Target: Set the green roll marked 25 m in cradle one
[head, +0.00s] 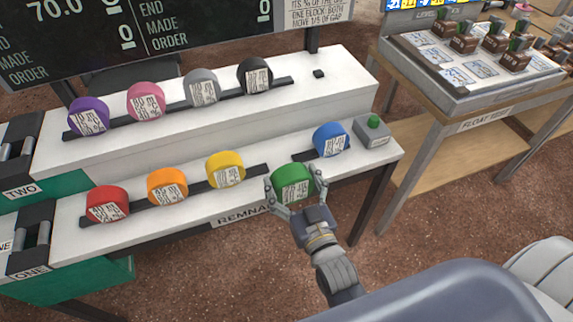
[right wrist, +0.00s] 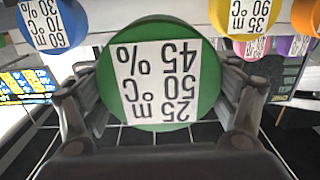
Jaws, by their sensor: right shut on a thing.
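The green roll (head: 292,182) is between the fingers of my right gripper (head: 297,190) at the front shelf row. In the right wrist view the green roll (right wrist: 205,95) fills the middle, and its label reads 25 m, 50 °C, 45 %, upside down. My right gripper (right wrist: 160,110) is shut on it, one finger on each side. Cradle one (head: 35,240), a dark holder labelled ONE, stands at the left end of the lower shelf and looks empty. My left gripper is not in view.
Red (head: 108,203), orange (head: 167,186) and yellow (head: 225,169) rolls stand between the green roll and cradle one. A blue roll (head: 331,139) and a grey button box (head: 372,132) are to the right. Cradle two (head: 18,155) and several more rolls are on the upper step.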

